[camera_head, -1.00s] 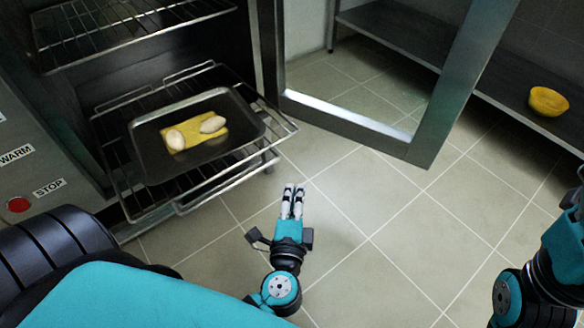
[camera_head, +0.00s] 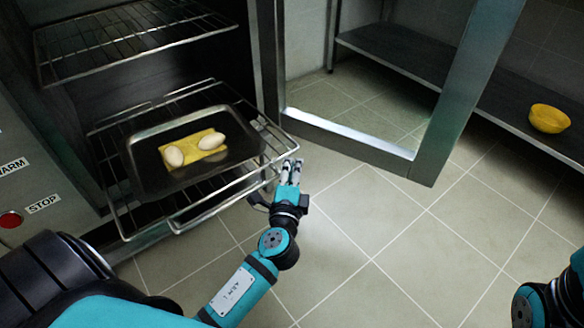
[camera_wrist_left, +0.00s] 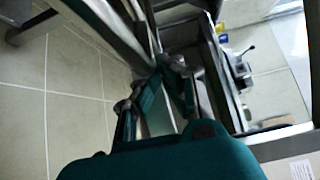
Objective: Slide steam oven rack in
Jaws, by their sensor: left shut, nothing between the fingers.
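The wire oven rack (camera_head: 232,193) sticks out of the open steam oven (camera_head: 225,60) in the head view. It carries a dark tray (camera_head: 143,182) with a yellow cloth-like piece (camera_head: 206,151) and two pale oval items (camera_head: 173,156) on it. My left gripper (camera_head: 291,164) is shut and empty at the rack's front right corner; I cannot tell whether it touches the rack. In the left wrist view its fingers (camera_wrist_left: 168,68) are close to metal bars and a dark tray edge. My right gripper is outside the picture; only part of its arm shows at lower right.
An upper rack (camera_head: 130,38) sits inside the oven. The framed glass oven door (camera_head: 350,143) stands open to the right of the rack. A yellow bowl (camera_head: 549,119) rests on a low metal shelf (camera_head: 440,75). Tiled floor (camera_head: 400,240) is clear in front.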

